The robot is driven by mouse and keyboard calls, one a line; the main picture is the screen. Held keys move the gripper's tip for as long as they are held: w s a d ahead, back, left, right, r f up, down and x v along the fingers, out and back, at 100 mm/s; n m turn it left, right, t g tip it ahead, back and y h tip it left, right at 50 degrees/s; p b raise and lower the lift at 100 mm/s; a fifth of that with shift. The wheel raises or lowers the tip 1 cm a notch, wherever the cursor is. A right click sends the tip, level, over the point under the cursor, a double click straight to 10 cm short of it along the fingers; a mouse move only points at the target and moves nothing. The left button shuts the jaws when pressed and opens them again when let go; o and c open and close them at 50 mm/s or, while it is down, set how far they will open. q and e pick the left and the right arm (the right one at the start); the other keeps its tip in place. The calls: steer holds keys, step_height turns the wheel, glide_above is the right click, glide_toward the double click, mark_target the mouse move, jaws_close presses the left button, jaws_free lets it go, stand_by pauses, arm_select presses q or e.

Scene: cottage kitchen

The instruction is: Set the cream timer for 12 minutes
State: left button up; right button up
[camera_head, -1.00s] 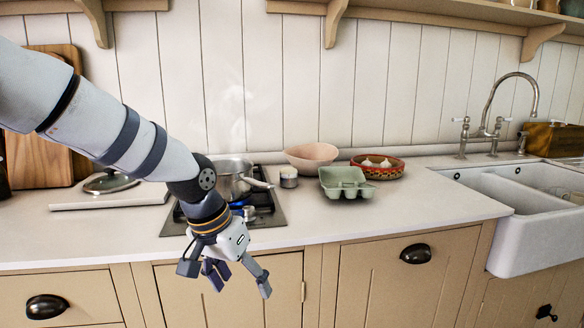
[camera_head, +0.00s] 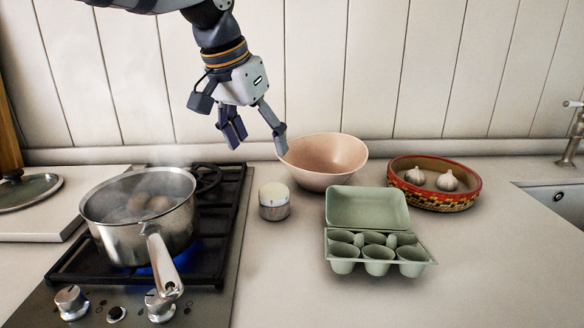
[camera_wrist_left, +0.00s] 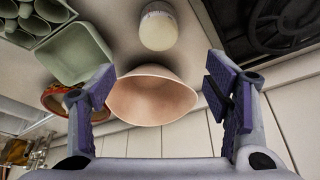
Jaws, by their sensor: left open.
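The cream timer (camera_head: 274,201) is a small round thing with a cream top and a metallic grey lower part. It stands on the counter between the hob and the pink bowl. In the left wrist view the timer (camera_wrist_left: 158,27) is at the top middle, beyond the fingertips. My left gripper (camera_head: 257,140) is open and empty, raised above and behind the timer and apart from it. Its spread fingers (camera_wrist_left: 168,85) show at both sides of the wrist view. The markings on the timer are too small to read. My right gripper is not in view.
A steaming pot (camera_head: 140,215) with eggs sits on the lit hob (camera_head: 225,235), left of the timer. A pink bowl (camera_head: 325,160), a green egg carton (camera_head: 368,208) and a patterned dish (camera_head: 434,190) of garlic stand right of it. The front counter is clear.

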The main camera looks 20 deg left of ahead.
mark_target(272, 188)
arm_select(q)
steer(key=x, duration=0.7)
steer(key=s+x, duration=0.1)
steer(key=x, duration=0.3)
steer(key=shift+w+f, duration=0.1)
steer(key=shift+f, duration=0.2)
steer(key=shift+c, duration=0.6)
steer(key=c, duration=1)
